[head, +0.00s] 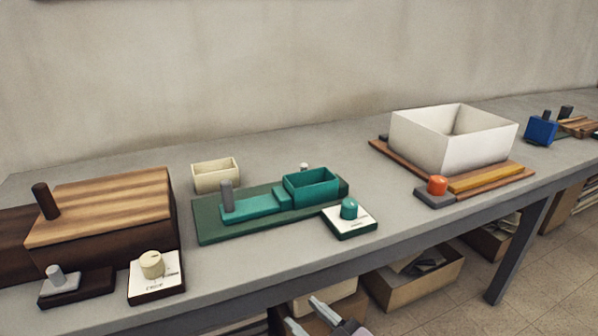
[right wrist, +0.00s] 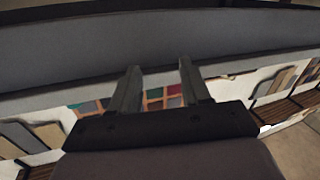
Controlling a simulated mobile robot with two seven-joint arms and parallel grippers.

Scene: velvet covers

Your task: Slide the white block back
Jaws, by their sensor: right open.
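A small whitish block (head: 62,285) with a grey peg sits on a dark base (head: 95,284) at the front left of the table. A large white open box (head: 418,142) stands on a brown board (head: 388,152) at the right; I cannot tell which of the two is the white block meant. My right gripper (head: 306,312) shows at the bottom edge of the head view, by the table's front edge and away from both. In the right wrist view its two fingers (right wrist: 157,72) are apart with nothing between them. My left gripper is not in view.
A wooden box (head: 105,205) with a dark peg stands at the left. A green board (head: 215,231) with teal parts lies mid-table, near a cream tray (head: 216,175) and a teal knob (head: 349,208). An orange knob (head: 437,185) stands before the large box. Cartons (head: 415,290) are below.

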